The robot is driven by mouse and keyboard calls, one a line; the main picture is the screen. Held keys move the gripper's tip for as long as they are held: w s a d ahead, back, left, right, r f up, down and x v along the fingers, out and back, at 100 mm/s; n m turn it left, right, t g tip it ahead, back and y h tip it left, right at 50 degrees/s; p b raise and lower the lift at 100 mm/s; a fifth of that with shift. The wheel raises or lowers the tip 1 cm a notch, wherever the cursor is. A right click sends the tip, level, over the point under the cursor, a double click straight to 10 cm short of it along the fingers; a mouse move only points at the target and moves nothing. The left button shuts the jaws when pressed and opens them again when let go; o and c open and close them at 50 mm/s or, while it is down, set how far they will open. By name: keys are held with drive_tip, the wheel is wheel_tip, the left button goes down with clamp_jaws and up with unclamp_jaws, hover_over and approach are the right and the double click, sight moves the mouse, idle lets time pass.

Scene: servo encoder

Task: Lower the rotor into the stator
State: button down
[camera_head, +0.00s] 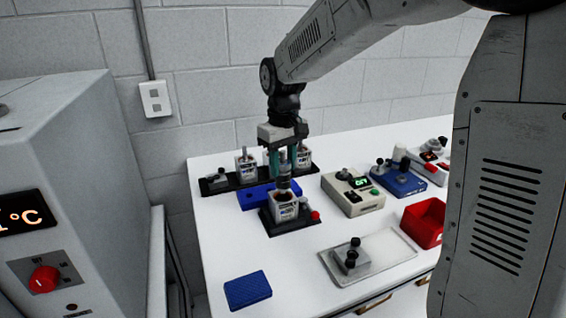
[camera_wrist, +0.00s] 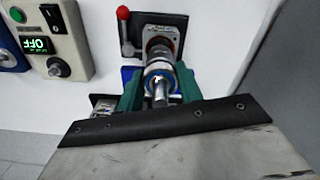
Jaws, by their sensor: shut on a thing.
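The stator (camera_head: 285,208) is a pale, labelled housing standing upright in a dark fixture (camera_head: 280,226) with a red-knobbed lever. It also shows in the wrist view (camera_wrist: 155,33). My gripper (camera_head: 282,168), with green fingers, is directly above it and points down. The gripper, also in the wrist view (camera_wrist: 159,88), is shut on the rotor (camera_wrist: 159,72), a silvery metal cylinder with a shaft and a blue ring. In the head view the rotor (camera_head: 284,184) is upright over the stator's top. Whether its lower end is inside the stator is hidden.
A black rack (camera_head: 216,187) with similar labelled units and a blue block (camera_head: 254,197) stand behind. A beige box with a green display (camera_head: 352,192) and a red bin (camera_head: 424,222) stand to the right.

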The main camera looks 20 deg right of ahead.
sight(283, 185)
drive_tip(key=shift+f, duration=0.25)
drive_tip(key=shift+f, duration=0.75)
drive_tip(key=shift+f, duration=0.15)
drive_tip(key=shift+f, duration=0.9)
drive_tip(key=shift+f, duration=0.25)
drive_tip(key=shift+f, duration=0.8)
drive_tip(key=shift+f, duration=0.2)
drive_tip(key=shift+f, duration=0.2)
drive_tip(key=shift+r, duration=0.1)
idle(1.1)
